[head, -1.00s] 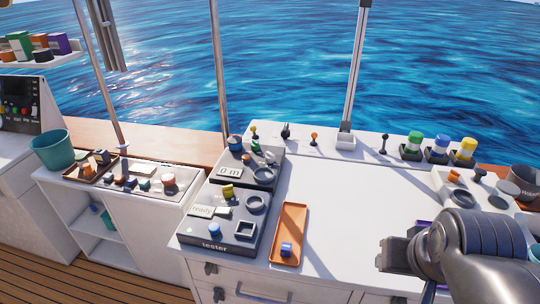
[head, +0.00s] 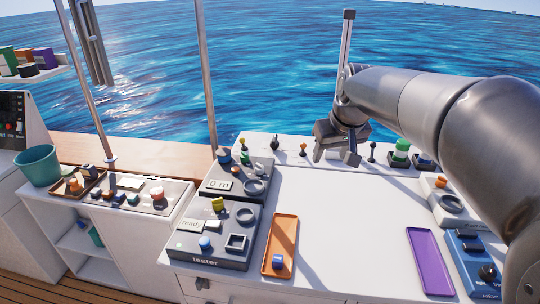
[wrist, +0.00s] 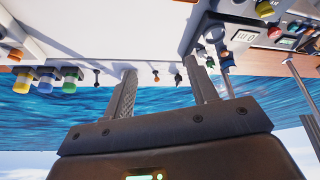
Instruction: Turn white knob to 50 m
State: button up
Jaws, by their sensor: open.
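A dark box with a small display reading "0 m" (head: 218,184) stands at the back left of the white counter. It carries a blue knob, a green piece and a grey ring. I cannot clearly make out a white knob on it. The display also shows upside down in the wrist view (wrist: 244,36). My gripper (head: 336,156) is open and empty above the back of the counter, right of the box and well apart from it. Its two fingers show spread in the wrist view (wrist: 161,66).
A tester box (head: 206,262) sits in front of the display box. An orange tray (head: 281,240) with a blue block lies beside it. A purple tray (head: 430,260) lies at right. Small levers (head: 303,150) line the back ledge. The counter's middle is clear.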

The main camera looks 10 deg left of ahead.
jog(key=w+a+f+n+g+y, duration=0.15)
jog(key=w+a+f, duration=0.35)
jog(key=w+a, duration=0.65)
jog(key=n, duration=0.3)
send_near(260, 165)
jog(key=x, duration=1)
jog(key=shift+c, duration=0.4)
jog(key=c, duration=0.9)
